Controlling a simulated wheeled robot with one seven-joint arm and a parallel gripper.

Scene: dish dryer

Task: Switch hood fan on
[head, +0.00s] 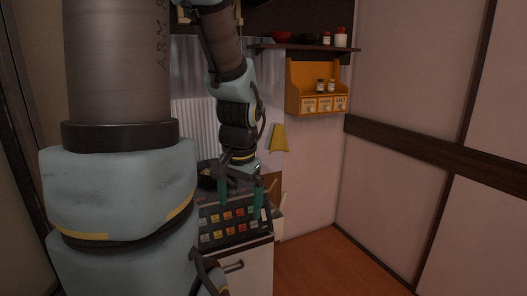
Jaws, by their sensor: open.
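My gripper (241,206) hangs downward near the middle of the head view, its two green fingers spread apart with nothing between them. It is above or in front of a dark rack with several coloured, labelled squares (228,218) on the counter. I cannot pick out the hood or its fan switch with certainty. Dark woodwork shows at the top of the picture, partly behind my arm, and my arm covers much of the left side.
A dark wall shelf (303,47) holds a red bowl (282,37) and small jars. An orange spice cabinet (310,85) hangs below it. A yellow cloth or pad (279,138) hangs on the wall. A white cabinet (252,268) stands below the rack. The wooden floor (325,265) at right is clear.

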